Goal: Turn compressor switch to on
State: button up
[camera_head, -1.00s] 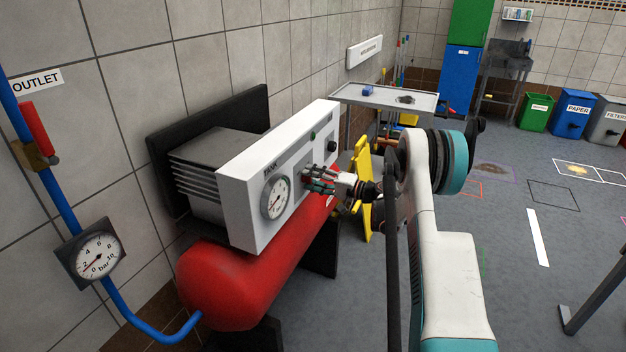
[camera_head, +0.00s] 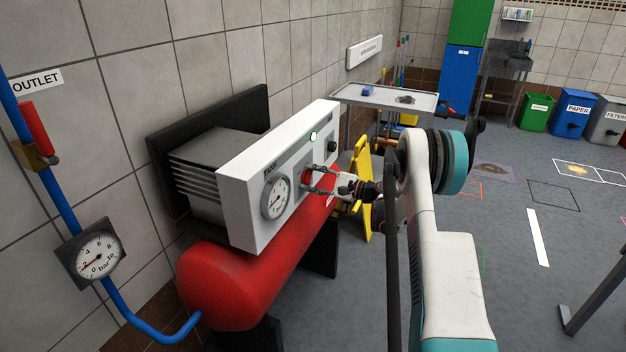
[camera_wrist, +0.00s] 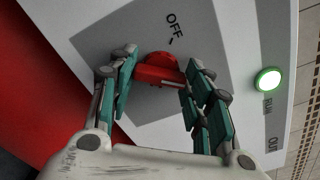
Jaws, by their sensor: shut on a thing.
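The compressor's white control box (camera_head: 240,205) sits above its red tank (camera_head: 225,285). The red switch knob (camera_wrist: 160,68) is on a grey plate (camera_wrist: 85,45) on the panel, with the word OFF printed beside it. My gripper (camera_wrist: 157,76) has its teal fingers on both sides of the knob and is shut on it. In the head view my gripper (camera_head: 311,181) is at the panel, right of the tank gauge (camera_head: 275,198). The RUN light (camera_wrist: 267,80) glows green. The fingers partly hide the knob and plate, and no ON label shows.
A black knob (camera_head: 332,146) is at the panel's far end. A yellow stand (camera_head: 361,190) and a grey tray table (camera_head: 385,97) are beyond the compressor. An outlet gauge (camera_head: 92,255) and blue pipe (camera_head: 63,200) are at left. Floor at right is mostly clear.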

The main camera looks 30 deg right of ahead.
jog(key=shift+m, duration=0.6)
jog(key=o, duration=1.1)
jog(key=shift+f, duration=0.1)
jog(key=shift+c, duration=0.2)
jog(key=shift+s+d, duration=0.1)
jog(key=v, duration=1.1)
jog(key=shift+s+d, duration=0.25)
jog(key=shift+s, duration=0.05)
